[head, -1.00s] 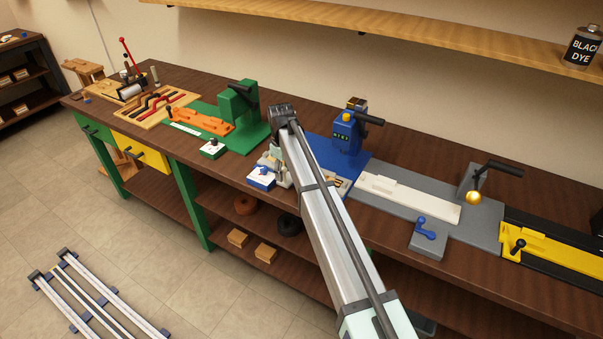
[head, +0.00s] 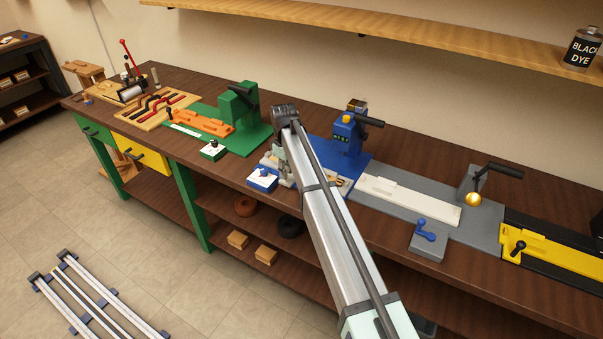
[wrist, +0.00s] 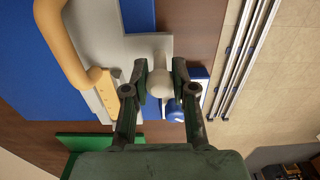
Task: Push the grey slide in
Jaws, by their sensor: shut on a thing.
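The grey slide (wrist: 103,38) lies over the blue base in the wrist view, with an arm reaching right to a pale round knob (wrist: 159,82). My gripper (wrist: 160,78) is shut on this knob, one finger on each side. A curved tan piece (wrist: 58,40) lies left of the slide, and a tan strip with marks (wrist: 108,92) lies near its lower end. In the head view my arm hides much of this station, and my gripper (head: 284,170) shows only partly beside the blue base (head: 318,150).
A white-and-blue box (head: 262,180) stands close by at the bench's front edge. The blue press (head: 348,133) with a black handle rises behind. A green station (head: 238,102) is to the left, and a grey station with a white plate (head: 410,199) is to the right.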

